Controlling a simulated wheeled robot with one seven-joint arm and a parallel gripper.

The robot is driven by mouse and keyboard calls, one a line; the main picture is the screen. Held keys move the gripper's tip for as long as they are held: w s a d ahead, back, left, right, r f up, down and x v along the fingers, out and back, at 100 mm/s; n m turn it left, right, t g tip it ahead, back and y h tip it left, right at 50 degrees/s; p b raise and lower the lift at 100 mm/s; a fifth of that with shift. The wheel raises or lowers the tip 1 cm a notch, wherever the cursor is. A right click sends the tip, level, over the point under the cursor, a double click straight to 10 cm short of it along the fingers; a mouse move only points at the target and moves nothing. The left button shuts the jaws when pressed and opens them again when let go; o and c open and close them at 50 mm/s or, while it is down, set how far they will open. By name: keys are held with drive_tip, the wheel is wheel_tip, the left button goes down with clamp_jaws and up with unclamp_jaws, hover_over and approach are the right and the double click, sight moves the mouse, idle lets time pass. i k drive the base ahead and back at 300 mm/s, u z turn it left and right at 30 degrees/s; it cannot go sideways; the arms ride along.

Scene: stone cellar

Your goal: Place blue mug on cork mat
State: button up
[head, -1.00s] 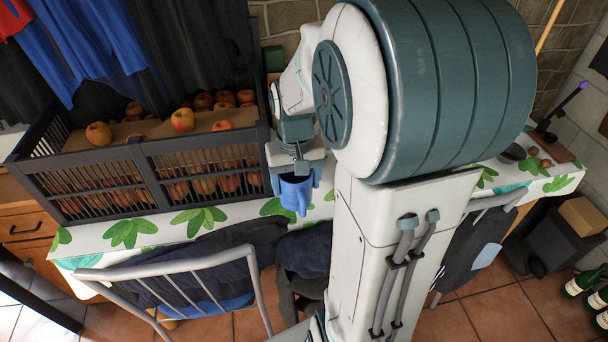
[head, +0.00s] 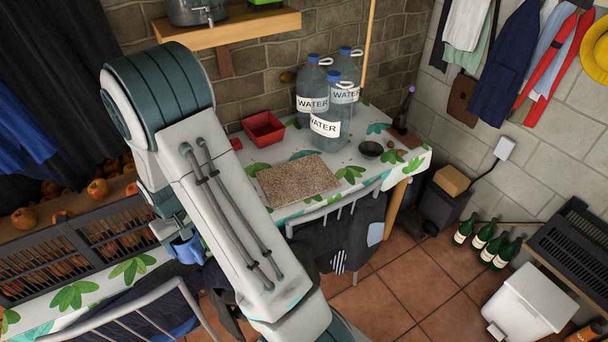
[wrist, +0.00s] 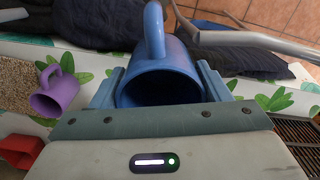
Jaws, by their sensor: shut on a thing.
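My gripper (wrist: 163,92) is shut on the blue mug (wrist: 162,82), with a finger on each side of it. In the wrist view the mug's open mouth faces the camera and its handle is at the top. In the head view the blue mug (head: 187,249) shows below my wrist, partly hidden by my arm, near the table's front edge. The cork mat (head: 297,184) lies flat on the table to the right of my arm, and its visible top is bare. In the wrist view the cork mat (wrist: 14,84) shows at the left edge.
A purple mug (wrist: 55,92) stands near the mat in the wrist view. A red tray (head: 263,129) and several water bottles (head: 328,125) are behind the mat. A small dark bowl (head: 371,149) is to its right. A chair (head: 335,212) is in front. An apple crate (head: 85,245) is left.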

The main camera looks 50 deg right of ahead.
sight(305, 191)
drive_tip(key=u, duration=1.35)
drive_tip(key=k, duration=0.9)
drive_tip(key=z, duration=1.85)
drive_tip(key=i, duration=1)
